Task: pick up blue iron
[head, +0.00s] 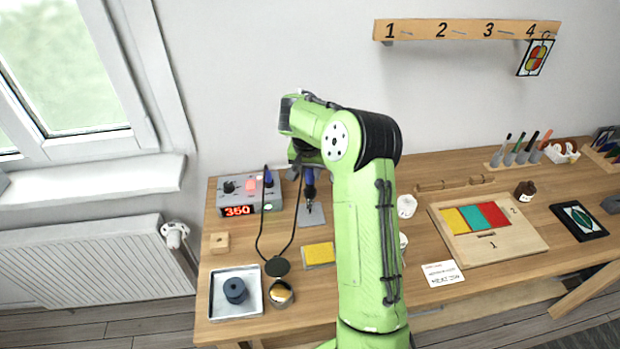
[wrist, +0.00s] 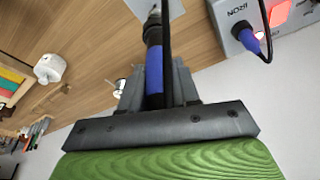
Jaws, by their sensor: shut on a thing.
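The blue iron (head: 310,182) has a blue handle and a dark collar, and stands tip down over a grey pad (head: 316,219) on the bench. In the wrist view its blue handle (wrist: 154,72) runs between the fingers and its metal tip points at the grey pad (wrist: 172,6). My gripper (wrist: 156,88) is shut on the handle. In the head view my arm partly hides the gripper. I cannot tell whether the tip touches the pad.
A control box (head: 249,193) reading 350 stands left, with a black cord hanging in front. A tray (head: 220,301) with a dark spool, a yellow sponge (head: 319,254) and a wooden block (head: 219,243) lie nearby. A wooden board (head: 510,241) with coloured panels lies right.

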